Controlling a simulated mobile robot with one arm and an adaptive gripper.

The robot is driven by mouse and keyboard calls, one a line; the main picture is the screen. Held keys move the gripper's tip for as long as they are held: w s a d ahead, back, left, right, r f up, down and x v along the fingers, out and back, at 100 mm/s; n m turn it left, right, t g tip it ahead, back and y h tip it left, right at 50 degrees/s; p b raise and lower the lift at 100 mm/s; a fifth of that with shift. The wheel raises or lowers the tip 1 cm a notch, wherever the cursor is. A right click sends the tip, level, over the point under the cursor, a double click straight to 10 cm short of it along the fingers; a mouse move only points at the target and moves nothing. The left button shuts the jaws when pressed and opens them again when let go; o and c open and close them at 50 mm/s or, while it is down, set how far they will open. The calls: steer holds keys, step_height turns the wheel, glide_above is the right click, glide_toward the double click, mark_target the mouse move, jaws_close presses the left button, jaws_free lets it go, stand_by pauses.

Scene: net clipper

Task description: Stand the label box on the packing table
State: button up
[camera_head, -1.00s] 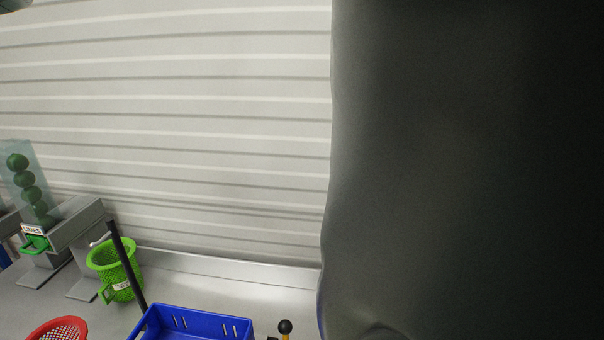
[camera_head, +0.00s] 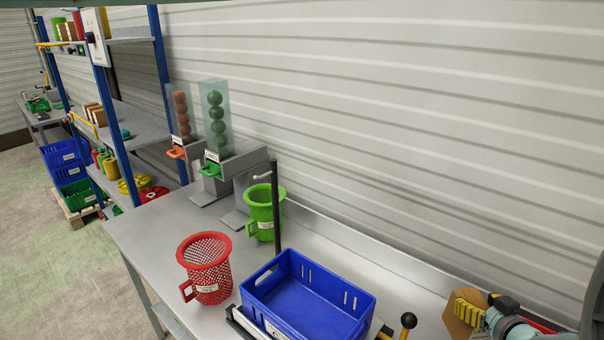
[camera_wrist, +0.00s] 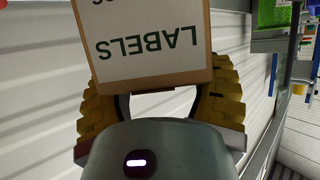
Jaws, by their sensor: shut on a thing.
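The label box (camera_head: 458,316) is a brown cardboard box at the lower right of the head view, and my gripper (camera_head: 480,303) is shut on it with yellow ribbed fingers. In the wrist view the box (camera_wrist: 152,62) has a white panel reading "LABELS", upside down in that picture, between the two fingers. The packing table (camera_head: 150,228) is a grey metal bench along the wall. The box appears in front of or over its right part. Whether it touches the table top cannot be told.
A blue crate (camera_head: 258,285) stands on the table left of the box, with a black-knobbed lever (camera_head: 407,321) between them. A red basket (camera_head: 204,252), a green basket (camera_head: 279,213) and a dark post (camera_head: 275,205) stand further left. Bare table lies behind the crate.

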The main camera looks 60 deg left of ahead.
mark_target(461, 335)
steer(key=shift+s+f+g, duration=0.3)
steer(key=shift+s+f, duration=0.1)
steer(key=shift+f, duration=0.15)
step_height(461, 335, down, 10)
steer(key=b, duration=0.9)
steer(key=shift+f, duration=0.1)
steer(key=o, duration=1.1)
